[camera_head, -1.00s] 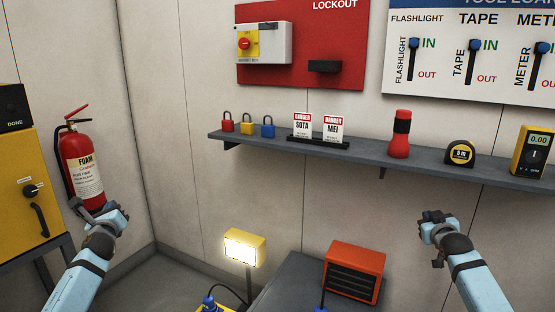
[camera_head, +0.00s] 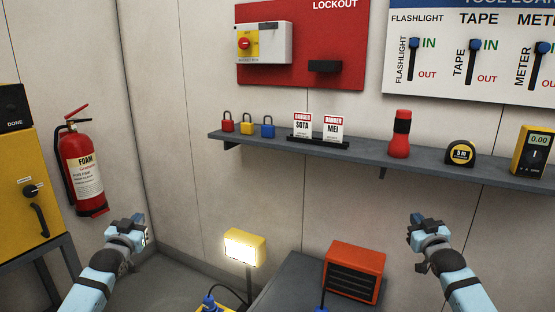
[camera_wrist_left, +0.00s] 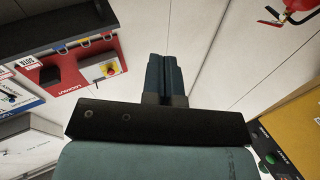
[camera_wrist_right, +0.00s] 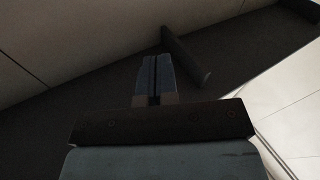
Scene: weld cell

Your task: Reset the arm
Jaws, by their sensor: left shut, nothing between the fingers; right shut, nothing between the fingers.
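My left gripper (camera_head: 143,230) is in the lower left of the head view, in front of the bare wall and right of the fire extinguisher (camera_head: 84,165). In the left wrist view its fingers (camera_wrist_left: 165,75) are together with nothing between them. My right gripper (camera_head: 414,222) is in the lower right of the head view, below the shelf (camera_head: 375,154) and right of the orange heater-like box (camera_head: 354,271). In the right wrist view its fingers (camera_wrist_right: 154,78) are together and empty. Both grippers are apart from everything around them.
The shelf holds padlocks (camera_head: 247,124), danger tags (camera_head: 302,126), a red flashlight (camera_head: 399,135), a tape measure (camera_head: 460,153) and a meter (camera_head: 534,149). A lit work lamp (camera_head: 243,247) stands between the arms. A yellow cabinet (camera_head: 25,185) is at the left. The wall between is bare.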

